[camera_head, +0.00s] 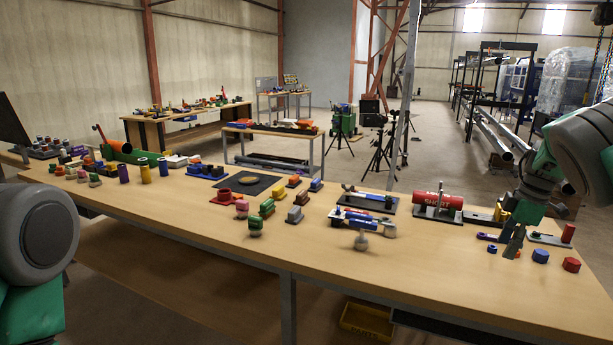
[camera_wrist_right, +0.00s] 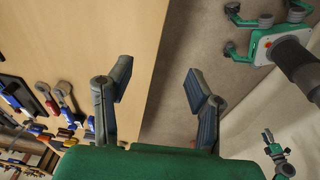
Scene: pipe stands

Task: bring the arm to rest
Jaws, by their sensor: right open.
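My right arm comes in from the right edge of the head view. Its gripper (camera_head: 513,242) hangs above the right part of the long wooden table (camera_head: 330,257). In the right wrist view the two dark fingers of this gripper (camera_wrist_right: 158,82) are spread apart with nothing between them. The table edge and floor show beyond them. A grey and green link of my left arm is at the left edge of the head view. The left gripper itself is out of view.
A red pipe (camera_head: 437,200) rests on a stand left of the right gripper. Blue caps (camera_head: 541,256) and a red cap (camera_head: 571,265) lie near it. Several coloured blocks and a black mat (camera_head: 251,183) fill the table's left half. The table's front strip is bare.

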